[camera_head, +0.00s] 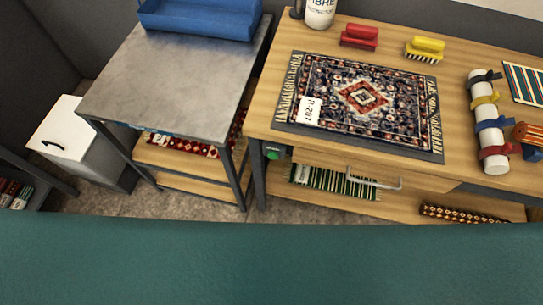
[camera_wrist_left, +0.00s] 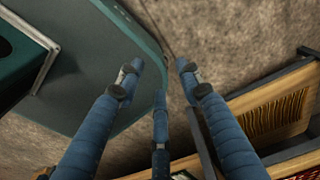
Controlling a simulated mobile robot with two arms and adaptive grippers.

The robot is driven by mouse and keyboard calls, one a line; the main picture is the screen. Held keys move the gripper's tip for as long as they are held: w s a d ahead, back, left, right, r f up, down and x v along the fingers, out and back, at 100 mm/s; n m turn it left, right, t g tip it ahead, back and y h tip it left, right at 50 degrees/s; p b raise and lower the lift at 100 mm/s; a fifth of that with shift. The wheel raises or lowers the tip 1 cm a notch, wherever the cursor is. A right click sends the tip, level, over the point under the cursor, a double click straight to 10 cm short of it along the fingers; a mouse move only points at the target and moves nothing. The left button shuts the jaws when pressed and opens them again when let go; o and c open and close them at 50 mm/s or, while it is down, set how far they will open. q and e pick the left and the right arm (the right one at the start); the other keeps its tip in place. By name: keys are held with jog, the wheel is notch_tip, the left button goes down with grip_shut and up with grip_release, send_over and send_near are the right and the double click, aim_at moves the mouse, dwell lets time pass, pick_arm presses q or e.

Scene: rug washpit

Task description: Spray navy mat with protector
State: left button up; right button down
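A navy patterned mat (camera_head: 335,92) with a red-and-cream central medallion lies flat on a dark grey pad (camera_head: 405,148) on the wooden table. A white tag reading "R 207" (camera_head: 311,110) lies on its left part. A white bottle labelled "FIBRE" (camera_head: 320,12), its second line too small to read surely, stands behind the mat at the table's back; its top is cut off. My left gripper (camera_wrist_left: 160,72) shows only in the left wrist view, fingers apart and empty, above the floor. My right gripper is in neither view.
A red brush (camera_head: 359,36) and a yellow brush (camera_head: 424,48) lie behind the mat. A white roll with coloured straps (camera_head: 487,115) lies right of it. A blue bin (camera_head: 200,17) stands on the grey-topped table (camera_head: 170,85) at left. Rolled rugs lie on lower shelves.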

pick_arm(q)
jog(key=shift+w, duration=0.1)
grip_shut()
dwell(1.0)
